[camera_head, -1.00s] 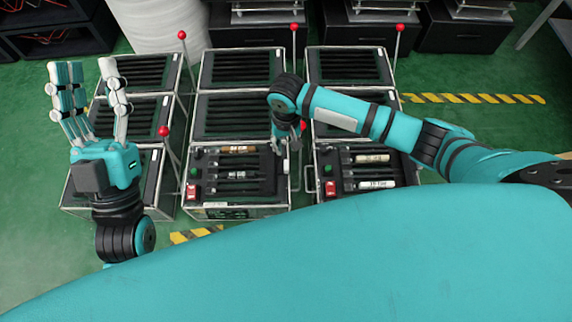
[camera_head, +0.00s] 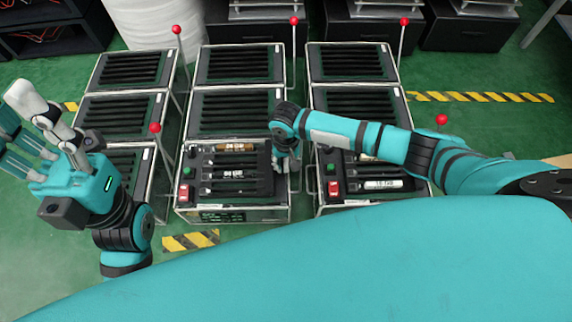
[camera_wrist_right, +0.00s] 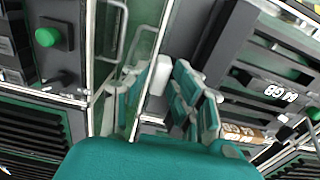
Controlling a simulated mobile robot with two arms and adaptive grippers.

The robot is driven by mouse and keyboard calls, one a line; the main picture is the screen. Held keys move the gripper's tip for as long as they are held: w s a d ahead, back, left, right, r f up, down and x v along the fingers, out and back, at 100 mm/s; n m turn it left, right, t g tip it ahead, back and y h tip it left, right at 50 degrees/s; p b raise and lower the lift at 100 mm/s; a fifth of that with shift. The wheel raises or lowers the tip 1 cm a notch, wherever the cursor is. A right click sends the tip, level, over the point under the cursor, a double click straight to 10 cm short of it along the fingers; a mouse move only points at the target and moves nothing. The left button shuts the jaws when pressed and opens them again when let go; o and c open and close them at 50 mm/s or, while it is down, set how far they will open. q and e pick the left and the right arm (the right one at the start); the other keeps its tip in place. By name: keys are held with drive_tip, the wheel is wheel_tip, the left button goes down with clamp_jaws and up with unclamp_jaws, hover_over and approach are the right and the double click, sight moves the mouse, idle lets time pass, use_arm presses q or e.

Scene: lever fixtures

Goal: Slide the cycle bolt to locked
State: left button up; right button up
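My right gripper (camera_head: 288,158) points down at the right edge of the front middle fixture (camera_head: 232,214), by the gap to the front right fixture (camera_head: 335,206). In the right wrist view its teal fingers (camera_wrist_right: 185,92) reach between a metal frame and a dark slotted panel; whether they close on anything is unclear. I cannot make out the cycle bolt for certain; the hand may hide it. A bent metal handle (camera_wrist_right: 117,32) shows near the fingers. My left gripper (camera_head: 40,135) is raised at the left with its fingers spread, empty and apart from the fixtures.
Red-ball levers (camera_head: 155,128) rise beside the fixtures. The front middle fixture carries a green button (camera_head: 187,171), a red switch (camera_head: 184,192) and bars marked 64 GB. More black-grilled fixtures (camera_head: 240,64) stand behind. Green floor with a striped strip (camera_head: 190,240) lies in front.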

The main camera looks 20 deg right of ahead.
drive_tip(key=shift+f, duration=0.25)
clamp_jaws()
